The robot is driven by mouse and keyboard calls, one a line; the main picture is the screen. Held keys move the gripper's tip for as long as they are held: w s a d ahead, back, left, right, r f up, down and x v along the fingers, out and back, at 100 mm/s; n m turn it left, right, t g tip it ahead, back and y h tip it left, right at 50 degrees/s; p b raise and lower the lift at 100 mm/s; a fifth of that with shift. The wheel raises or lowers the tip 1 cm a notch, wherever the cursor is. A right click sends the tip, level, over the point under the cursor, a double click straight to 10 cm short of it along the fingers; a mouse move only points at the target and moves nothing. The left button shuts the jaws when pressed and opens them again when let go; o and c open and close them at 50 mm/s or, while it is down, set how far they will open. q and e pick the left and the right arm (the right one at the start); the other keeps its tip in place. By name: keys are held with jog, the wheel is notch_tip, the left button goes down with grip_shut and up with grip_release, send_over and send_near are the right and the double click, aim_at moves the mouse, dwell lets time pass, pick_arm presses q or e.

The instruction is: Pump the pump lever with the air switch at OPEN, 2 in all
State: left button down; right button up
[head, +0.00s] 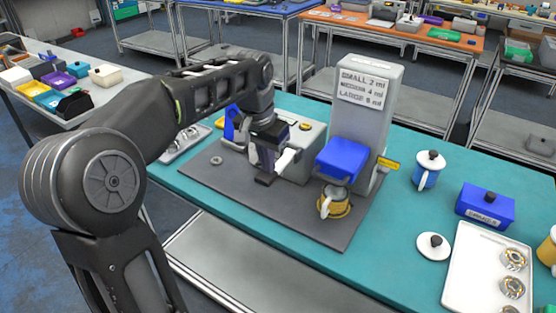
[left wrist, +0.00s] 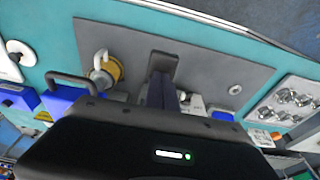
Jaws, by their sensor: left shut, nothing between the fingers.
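The grey pump housing (head: 303,150) stands on a dark mat, left of a tall grey column (head: 365,105) with a volume label. A dark pad (head: 266,180), apparently the pump lever's end, shows low in front of the housing and in the left wrist view (left wrist: 164,62). My left gripper (head: 268,152) is shut and empty, directly above or at this lever; contact is unclear. A small yellow tag (head: 388,163) is on the column's right side; I cannot read it or identify the air switch's position. My right gripper is not in view.
A blue box (head: 486,206), a blue lidded mug (head: 428,172), a loose white lid (head: 433,245) and a white tray (head: 460,262) with round parts stand at right. A small ring (head: 216,160) lies on the mat (head: 235,200). The mat's front is clear.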

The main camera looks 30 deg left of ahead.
pick_arm(q)
notch_tip(320, 180, down, 3)
jog(key=shift+r+b, duration=0.2)
jog(key=shift+b, duration=0.55)
jog(key=shift+w+r, duration=0.1)
jog(key=shift+r, duration=0.15)
notch_tip(320, 180, up, 7)
jog(key=p, duration=0.6)
jog(key=shift+w, duration=0.1)
jog(key=shift+r+p, duration=0.4)
jog(key=shift+p, duration=0.15)
jog(key=shift+f, duration=0.1)
